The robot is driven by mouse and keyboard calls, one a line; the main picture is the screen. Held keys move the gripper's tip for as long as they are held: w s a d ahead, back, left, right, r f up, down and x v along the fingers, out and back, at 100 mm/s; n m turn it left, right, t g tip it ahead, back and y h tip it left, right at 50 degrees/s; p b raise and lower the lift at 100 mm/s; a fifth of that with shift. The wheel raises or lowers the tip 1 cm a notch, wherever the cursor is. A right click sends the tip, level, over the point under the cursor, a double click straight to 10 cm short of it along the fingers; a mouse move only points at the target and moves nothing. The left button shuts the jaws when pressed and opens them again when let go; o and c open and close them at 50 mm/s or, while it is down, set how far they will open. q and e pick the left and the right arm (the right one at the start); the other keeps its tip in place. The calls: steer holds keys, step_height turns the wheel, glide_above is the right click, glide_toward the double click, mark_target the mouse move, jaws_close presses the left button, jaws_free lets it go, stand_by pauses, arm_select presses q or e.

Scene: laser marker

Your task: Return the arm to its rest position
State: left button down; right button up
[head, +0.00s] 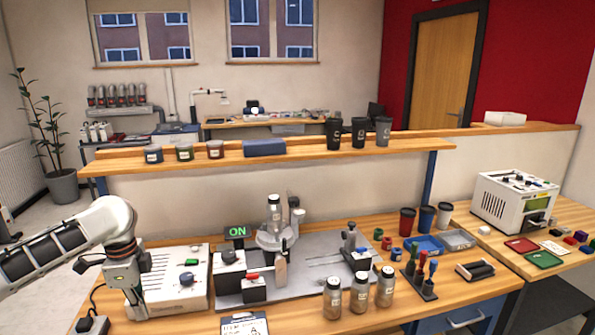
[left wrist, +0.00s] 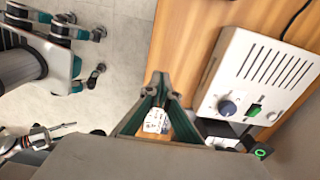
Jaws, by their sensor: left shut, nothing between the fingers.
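My left arm comes in from the left in the head view. Its gripper (head: 137,308) points down at the table's left front, by the front left side of a white control box (head: 182,283). In the left wrist view the left gripper's fingers (left wrist: 159,82) meet at their tips, with nothing held. The control box (left wrist: 262,80) lies to their right there, with a blue knob and a green switch. A white labelled piece (left wrist: 156,121) shows through the gap behind the fingertips. My right gripper is not seen.
A marking station with a green "ON" display (head: 237,231) stands right of the box. Several lidded jars (head: 358,294) stand at the front. A black socket block (head: 92,325) is at the left front corner. Open floor (left wrist: 118,45) lies beyond the table edge.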

arm_select(q)
steer(key=shift+t+h, duration=0.4)
steer(key=shift+h, duration=0.3)
steer(key=d+f, duration=0.5)
steer(key=f, duration=0.1)
steer(key=d+f, duration=0.3)
steer(key=shift+s+d+f, duration=0.3)
steer(key=s+d+f+n+t+h, duration=0.25)
steer(key=s+d+f, duration=0.25)
steer(key=d+f, duration=0.3)
steer(key=s+d+f+n+t+h, duration=0.2)
steer(key=s+d+f+n+t, duration=0.15)
steer(key=s+d+f, duration=0.35)
steer(key=s+a+f+n+t+y, duration=0.3)
steer(key=s+a, duration=0.5)
steer(key=s, duration=0.4)
steer(key=shift+s+a+n+t+y, duration=0.3)
steer(key=shift+s+a+n+y, duration=0.15)
steer(key=shift+n, duration=0.65)
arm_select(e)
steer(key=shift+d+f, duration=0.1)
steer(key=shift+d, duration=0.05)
arm_select(q)
steer(key=shift+w+d, duration=0.1)
steer(key=shift+d, duration=0.1)
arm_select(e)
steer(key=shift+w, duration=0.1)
